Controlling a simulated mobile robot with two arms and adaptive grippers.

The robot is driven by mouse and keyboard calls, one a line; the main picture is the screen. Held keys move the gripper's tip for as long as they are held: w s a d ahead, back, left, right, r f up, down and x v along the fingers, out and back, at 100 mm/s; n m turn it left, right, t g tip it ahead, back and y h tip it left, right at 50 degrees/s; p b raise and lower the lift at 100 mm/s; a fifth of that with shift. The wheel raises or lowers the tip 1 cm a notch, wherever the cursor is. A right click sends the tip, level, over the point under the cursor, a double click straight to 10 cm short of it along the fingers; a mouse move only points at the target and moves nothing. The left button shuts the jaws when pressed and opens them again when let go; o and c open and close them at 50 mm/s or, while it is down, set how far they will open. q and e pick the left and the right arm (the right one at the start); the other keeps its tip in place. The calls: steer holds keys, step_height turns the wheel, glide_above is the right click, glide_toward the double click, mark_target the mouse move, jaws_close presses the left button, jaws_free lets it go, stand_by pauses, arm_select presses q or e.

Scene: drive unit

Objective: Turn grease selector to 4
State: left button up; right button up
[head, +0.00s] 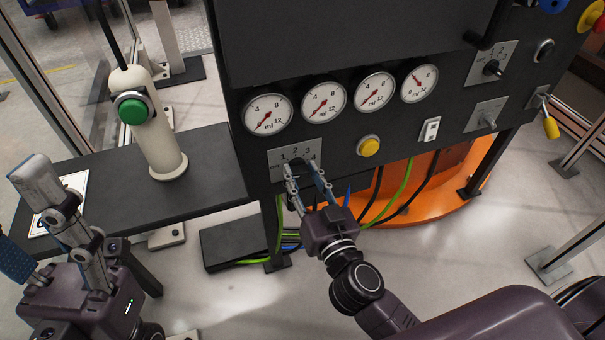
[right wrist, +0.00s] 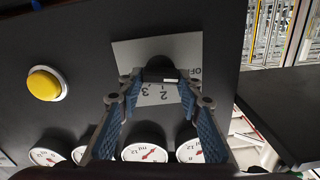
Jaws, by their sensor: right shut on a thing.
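In the head view my right gripper (head: 309,172) reaches up to the plate from below and is shut on the knob. The fingers hide part of the plate, and I cannot tell the knob's setting. My left gripper (head: 28,222) is open and empty at the lower left, apart from the panel.
Several round gauges (head: 323,100) sit above the plate. A yellow button (head: 369,145), a white switch (head: 431,129) and two other selectors (head: 492,69) lie to its right. A cream post with a green button (head: 132,111) stands on the dark table (head: 215,165) at left.

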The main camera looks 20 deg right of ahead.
steer(key=shift+c, duration=1.1)
